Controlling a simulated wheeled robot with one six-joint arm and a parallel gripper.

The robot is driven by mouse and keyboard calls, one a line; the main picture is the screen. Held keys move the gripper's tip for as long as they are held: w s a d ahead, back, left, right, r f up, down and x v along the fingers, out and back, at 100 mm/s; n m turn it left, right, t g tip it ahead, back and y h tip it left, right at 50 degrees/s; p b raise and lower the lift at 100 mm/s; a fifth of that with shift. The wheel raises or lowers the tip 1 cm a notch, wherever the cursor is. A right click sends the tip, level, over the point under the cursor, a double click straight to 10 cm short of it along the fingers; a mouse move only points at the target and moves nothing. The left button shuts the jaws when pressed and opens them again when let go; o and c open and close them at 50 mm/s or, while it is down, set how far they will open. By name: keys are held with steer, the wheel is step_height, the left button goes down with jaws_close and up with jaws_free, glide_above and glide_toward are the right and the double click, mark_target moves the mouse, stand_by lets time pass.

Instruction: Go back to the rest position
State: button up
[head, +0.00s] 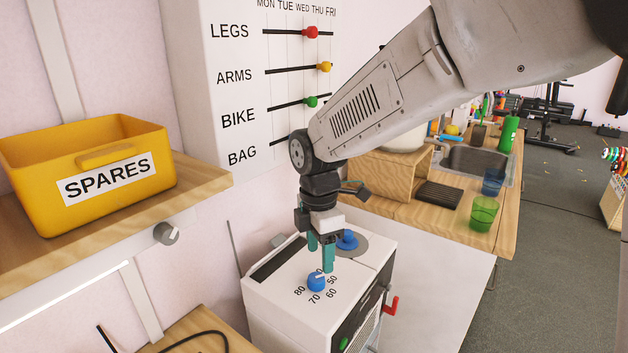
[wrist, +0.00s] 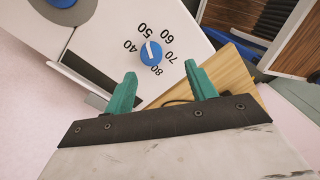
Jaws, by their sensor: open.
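My gripper (head: 321,252) has teal fingers and hangs over the top of a white machine (head: 272,294). In the wrist view my gripper (wrist: 162,88) is open, its two fingers spread apart with nothing between them. A blue dial (head: 316,281) with a white pointer mark sits on the machine top, just below the fingertips in the head view. In the wrist view the dial (wrist: 151,53) lies beyond the fingertips, ringed by the numbers 40 to 80. The gripper looks clear of the dial.
A second blue knob (head: 347,240) on a grey disc is behind the fingers. A red handle (head: 390,305) sticks out from the machine's right side. A yellow SPARES bin (head: 90,168) stands on a shelf at left. The wall board (head: 235,75) has coloured sliders. Green (head: 484,213) and blue (head: 493,181) cups stand at right.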

steer(key=s+d+r+m+t, duration=0.1)
steer(key=s+d+r+m, duration=0.3)
steer(key=s+d+m, duration=0.7)
steer(key=s+d+r+m, duration=0.4)
steer(key=s+d+m, duration=0.7)
steer(key=s+d, duration=0.2)
steer(key=shift+s+d+r+m+t, duration=0.3)
steer(key=shift+s+d+r+t, duration=0.1)
steer(key=shift+d, duration=0.2)
